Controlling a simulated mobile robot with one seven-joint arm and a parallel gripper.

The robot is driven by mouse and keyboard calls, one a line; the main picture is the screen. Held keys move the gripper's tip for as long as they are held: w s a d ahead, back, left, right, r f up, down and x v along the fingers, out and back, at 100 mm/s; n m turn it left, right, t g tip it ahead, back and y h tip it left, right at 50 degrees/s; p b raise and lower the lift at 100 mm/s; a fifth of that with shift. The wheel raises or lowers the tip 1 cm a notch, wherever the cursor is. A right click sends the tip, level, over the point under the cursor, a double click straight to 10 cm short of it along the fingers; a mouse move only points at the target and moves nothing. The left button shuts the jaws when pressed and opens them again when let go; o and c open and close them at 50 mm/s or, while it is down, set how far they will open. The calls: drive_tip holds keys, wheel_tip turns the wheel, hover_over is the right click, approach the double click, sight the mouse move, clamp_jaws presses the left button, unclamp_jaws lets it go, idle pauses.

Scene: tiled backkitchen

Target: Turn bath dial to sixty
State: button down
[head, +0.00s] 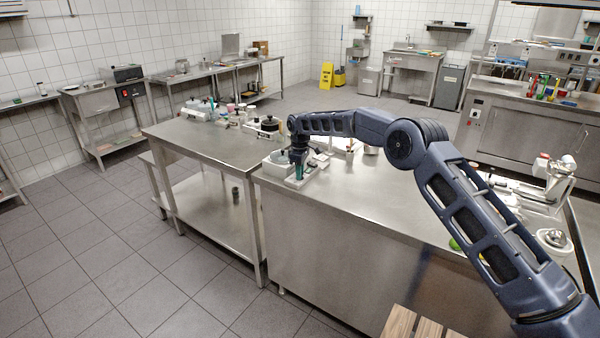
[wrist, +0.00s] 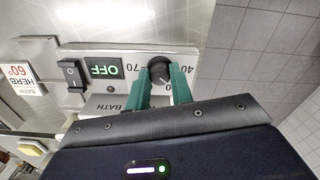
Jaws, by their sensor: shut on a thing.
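The bath dial (wrist: 159,66) is a black round knob on a pale control panel, seen upside down in the wrist view. My gripper (wrist: 161,76) has its two green fingers on either side of the knob, shut on it. A pale mark on the knob points down and to the right in the picture, near a partly hidden number ending in 0. A 70 shows left of the knob and a 40 to its right; other numbers are hidden by the fingers. In the head view my gripper (head: 299,172) is at the bath (head: 273,163) on the steel counter.
Beside the dial are an OFF display (wrist: 105,68), a black rocker switch (wrist: 71,74) and a card (wrist: 20,77) reading HERB BATH 60°. A black-lidded pot (head: 268,126) stands behind the bath. The counter's middle (head: 385,205) is clear.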

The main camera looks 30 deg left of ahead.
drive_tip(key=m, duration=0.3)
drive_tip(key=shift+r+m, duration=0.1)
drive_tip(key=shift+m, duration=0.3)
drive_tip(key=m, duration=0.4)
drive_tip(key=shift+m, duration=0.3)
drive_tip(key=m, duration=0.3)
drive_tip(key=shift+m, duration=2.1)
drive_tip(key=c, duration=1.2)
unclamp_jaws()
drive_tip(key=shift+c, duration=0.2)
